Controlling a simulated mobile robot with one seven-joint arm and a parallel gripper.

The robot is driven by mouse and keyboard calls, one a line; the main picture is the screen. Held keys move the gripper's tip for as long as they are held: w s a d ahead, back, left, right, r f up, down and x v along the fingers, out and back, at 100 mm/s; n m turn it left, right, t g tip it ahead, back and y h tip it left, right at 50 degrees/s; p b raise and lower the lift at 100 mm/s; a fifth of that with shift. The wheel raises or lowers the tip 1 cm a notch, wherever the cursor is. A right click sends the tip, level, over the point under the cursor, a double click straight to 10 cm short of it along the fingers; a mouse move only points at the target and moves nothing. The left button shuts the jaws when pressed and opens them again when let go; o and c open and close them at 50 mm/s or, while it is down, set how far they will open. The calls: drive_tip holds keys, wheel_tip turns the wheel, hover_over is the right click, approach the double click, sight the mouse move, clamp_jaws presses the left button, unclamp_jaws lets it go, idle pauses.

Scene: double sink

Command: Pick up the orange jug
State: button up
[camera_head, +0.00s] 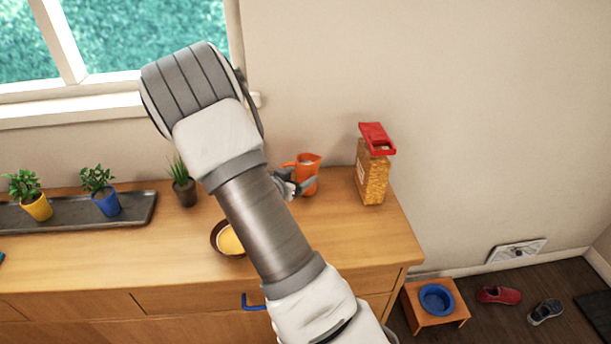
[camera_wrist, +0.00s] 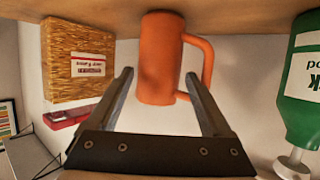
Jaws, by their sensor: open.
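The orange jug (camera_head: 308,174) stands on the wooden counter near its back edge, left of the cereal box. Part of it is hidden behind my gripper in the head view. In the wrist view, which is upside down, the jug (camera_wrist: 161,58) is ahead of and between the two fingers, with its handle on the right. My gripper (camera_head: 290,186) is beside the jug's lower left; in the wrist view my gripper (camera_wrist: 158,80) is open, its fingertips apart around the jug's width. I cannot tell whether a finger touches it.
A cereal box with red top (camera_head: 373,170) stands right of the jug. A green bottle (camera_wrist: 301,85) shows in the wrist view. A bowl (camera_head: 228,239), a dark-potted plant (camera_head: 184,188) and a tray (camera_head: 75,212) with two plants are on the counter. The wall is close behind.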

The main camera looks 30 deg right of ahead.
drive_tip(key=x, duration=0.5)
clamp_jaws()
idle(0.3)
